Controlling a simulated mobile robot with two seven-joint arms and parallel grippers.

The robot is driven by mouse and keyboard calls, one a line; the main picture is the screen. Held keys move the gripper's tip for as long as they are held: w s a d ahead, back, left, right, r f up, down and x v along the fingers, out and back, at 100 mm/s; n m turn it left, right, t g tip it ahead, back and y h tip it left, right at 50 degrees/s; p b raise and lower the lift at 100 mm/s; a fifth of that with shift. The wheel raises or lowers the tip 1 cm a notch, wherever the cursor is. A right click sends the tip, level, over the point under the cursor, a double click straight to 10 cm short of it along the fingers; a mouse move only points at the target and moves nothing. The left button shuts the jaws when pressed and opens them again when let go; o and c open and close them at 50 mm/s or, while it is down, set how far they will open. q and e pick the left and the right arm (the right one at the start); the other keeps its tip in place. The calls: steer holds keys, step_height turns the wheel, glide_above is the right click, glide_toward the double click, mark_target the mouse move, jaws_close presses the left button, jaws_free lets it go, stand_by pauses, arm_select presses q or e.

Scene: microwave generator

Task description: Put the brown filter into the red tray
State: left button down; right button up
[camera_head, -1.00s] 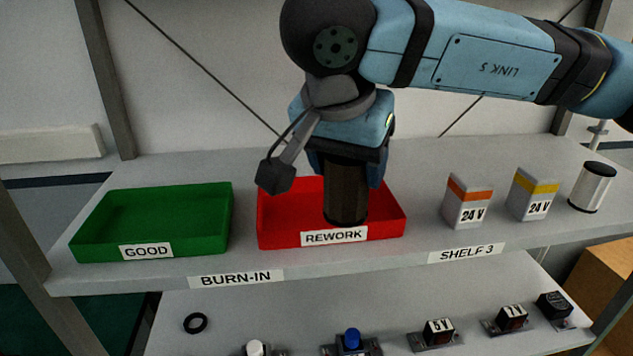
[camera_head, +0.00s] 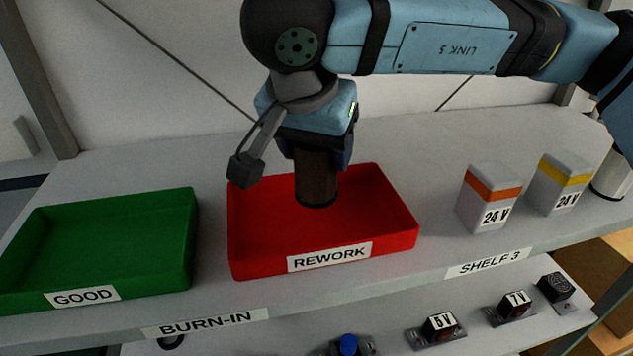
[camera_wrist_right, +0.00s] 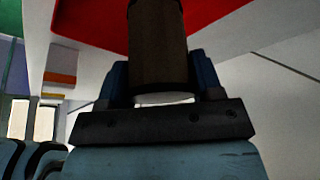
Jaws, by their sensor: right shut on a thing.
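The brown filter (camera_head: 316,182) is a dark brown upright cylinder. My right gripper (camera_head: 318,158) is shut on its upper part and points down. In the head view the filter overlaps the back part of the red tray (camera_head: 372,244), labelled REWORK; whether its lower end touches the tray floor I cannot tell. In the right wrist view the filter (camera_wrist_right: 158,50) sits between the two blue fingers (camera_wrist_right: 160,85), with the red tray (camera_wrist_right: 215,10) beyond it. My left gripper is not in view.
A green tray (camera_head: 180,240) labelled GOOD stands left of the red tray. Two grey 24 V boxes, one with an orange band (camera_head: 487,204) and one with a yellow band (camera_head: 560,187), stand to the right, near a white cylinder (camera_head: 610,178). Several modules sit on the lower shelf.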

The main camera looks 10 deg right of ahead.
mark_target(317, 180)
step_height(317, 180, down, 4)
steer(key=shift+b, duration=0.6)
steer(key=shift+f, duration=0.35)
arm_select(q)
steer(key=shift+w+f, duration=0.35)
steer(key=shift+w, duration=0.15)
arm_select(e)
steer(key=shift+f+b, duration=0.25)
steer(key=shift+b, duration=0.1)
steer(key=o, duration=0.9)
steer(key=shift+r, duration=0.1)
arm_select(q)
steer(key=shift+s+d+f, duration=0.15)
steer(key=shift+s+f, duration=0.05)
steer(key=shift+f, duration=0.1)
arm_select(e)
steer(key=shift+o, duration=0.2)
